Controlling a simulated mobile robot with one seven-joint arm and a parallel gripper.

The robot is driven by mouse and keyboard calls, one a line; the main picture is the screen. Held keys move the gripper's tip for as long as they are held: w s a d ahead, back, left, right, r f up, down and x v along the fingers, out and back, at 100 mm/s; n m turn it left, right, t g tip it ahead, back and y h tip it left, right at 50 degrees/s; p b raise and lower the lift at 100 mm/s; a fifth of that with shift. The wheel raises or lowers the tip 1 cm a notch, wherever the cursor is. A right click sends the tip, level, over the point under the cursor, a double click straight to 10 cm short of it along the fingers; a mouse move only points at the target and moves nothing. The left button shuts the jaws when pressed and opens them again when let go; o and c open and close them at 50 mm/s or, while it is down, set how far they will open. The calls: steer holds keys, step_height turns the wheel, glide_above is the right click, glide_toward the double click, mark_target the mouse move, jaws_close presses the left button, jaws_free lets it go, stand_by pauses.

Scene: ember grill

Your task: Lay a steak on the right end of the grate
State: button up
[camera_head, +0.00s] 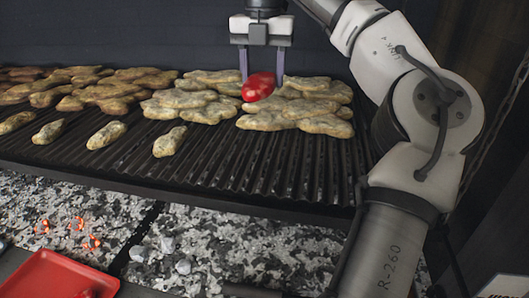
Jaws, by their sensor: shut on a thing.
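My gripper (262,79) points down over the back of the grate's right part. Its two fingers are shut on a bright red, glossy piece with a pale spot, apparently the steak (258,88). The steak is tilted and shows just above or against the pale browned pieces; I cannot tell whether it touches them. The dark ribbed grate (235,165) runs across the picture, and its right end is partly hidden behind my arm.
Several pale browned pieces (297,114) cover the back of the grate, with a few small ones (170,141) nearer the front. The front right of the grate is bare. Grey ash and embers (235,245) lie below. A red tray (60,277) is at bottom left.

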mark_target(263, 76)
step_height(263, 76, down, 16)
steer(key=shift+r+p, duration=0.1)
steer(key=shift+p, duration=0.2)
steer(key=o, duration=1.1)
steer(key=shift+c, duration=0.2)
step_height(263, 76, up, 12)
steer(key=shift+r+b, duration=0.1)
steer(key=shift+b, duration=0.55)
